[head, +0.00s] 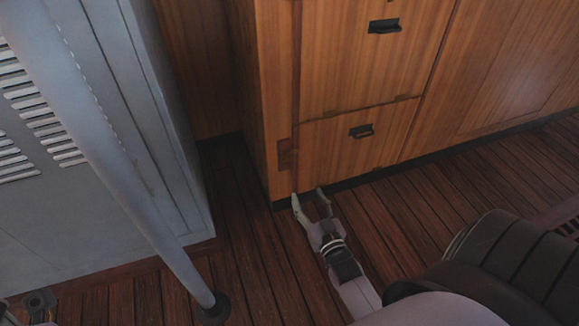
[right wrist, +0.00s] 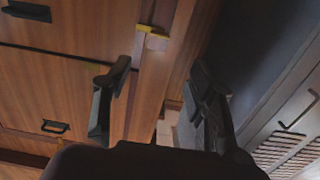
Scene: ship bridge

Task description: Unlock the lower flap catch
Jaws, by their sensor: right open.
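The lower flap (head: 335,150) is a wooden panel with a black handle (head: 361,131), closed, low on the wooden cabinet. A small brownish block (head: 287,153) sits at the cabinet's left edge beside it; I cannot tell if it is the catch. In the right wrist view a yellow, brass-like piece (right wrist: 152,40) shows at the cabinet's edge, beyond my fingers. My right gripper (head: 311,200) is open and empty, in front of the cabinet's lower left corner; its fingers also show in the right wrist view (right wrist: 160,85). Dark parts at the head view's lower left corner may be my left gripper (head: 22,306).
A grey locker (head: 105,110) with vents stands to the left, with a slanting grey pole (head: 125,170) before it. A narrow floor gap separates locker and cabinet. An upper flap (head: 350,60) is above. A dark padded seat (head: 500,265) is at lower right.

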